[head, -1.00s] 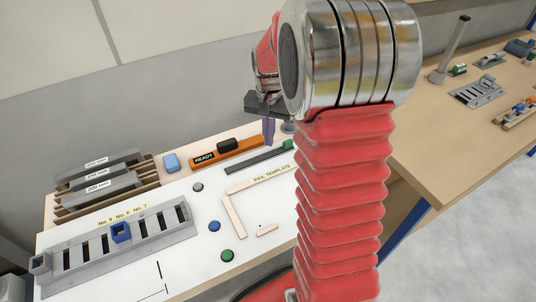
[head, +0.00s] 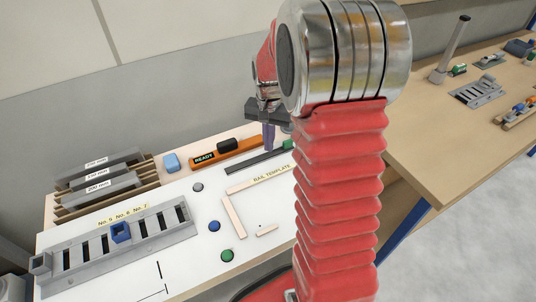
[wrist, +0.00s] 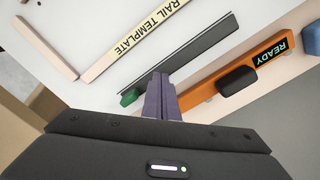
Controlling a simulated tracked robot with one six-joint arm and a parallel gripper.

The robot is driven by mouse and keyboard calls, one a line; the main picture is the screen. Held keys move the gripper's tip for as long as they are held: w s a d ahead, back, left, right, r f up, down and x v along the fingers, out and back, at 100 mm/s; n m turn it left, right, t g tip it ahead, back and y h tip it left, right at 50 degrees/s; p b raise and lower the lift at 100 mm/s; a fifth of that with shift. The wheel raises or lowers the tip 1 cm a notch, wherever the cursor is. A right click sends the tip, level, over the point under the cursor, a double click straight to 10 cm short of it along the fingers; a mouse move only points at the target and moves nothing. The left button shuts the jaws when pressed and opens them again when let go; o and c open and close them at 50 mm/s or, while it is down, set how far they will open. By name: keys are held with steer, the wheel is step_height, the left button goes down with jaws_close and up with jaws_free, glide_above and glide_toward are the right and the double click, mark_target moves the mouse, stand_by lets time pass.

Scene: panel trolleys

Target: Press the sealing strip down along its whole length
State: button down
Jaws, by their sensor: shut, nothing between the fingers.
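The dark grey sealing strip (head: 254,162) lies on the white board, with a green piece (head: 288,144) at its right end. It also shows in the wrist view (wrist: 205,42), running diagonally, with the green piece (wrist: 130,96) at its lower left end. My gripper (head: 269,144) has purple fingers closed together, pointing down near the green-ended part of the strip. In the wrist view the fingertips (wrist: 158,80) overlap the strip close to the green piece. I cannot tell whether they touch it. The fingers hide part of the strip there.
An orange READY unit (head: 240,150) with a black block on top stands behind the strip. The pale rail template (head: 233,217) lies in front. Blue (head: 214,226) and green (head: 227,255) buttons and a grey slotted rack (head: 90,257) sit further left.

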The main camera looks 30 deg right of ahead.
mark_target(252, 161)
steer(key=shift+f, duration=1.15)
stand_by(0.9)
steer(key=shift+r, duration=1.55)
steer(key=shift+a, duration=0.1)
steer(key=shift+w+a+r, duration=0.1)
steer(key=shift+a+r, duration=0.4)
steer(key=shift+a, duration=0.5)
steer(key=shift+a+r, duration=0.55)
steer(key=shift+a, duration=0.4)
steer(key=shift+w+a+r, duration=0.1)
steer(key=shift+a+r, duration=0.4)
steer(key=shift+a, duration=0.5)
steer(key=shift+f, duration=3.1)
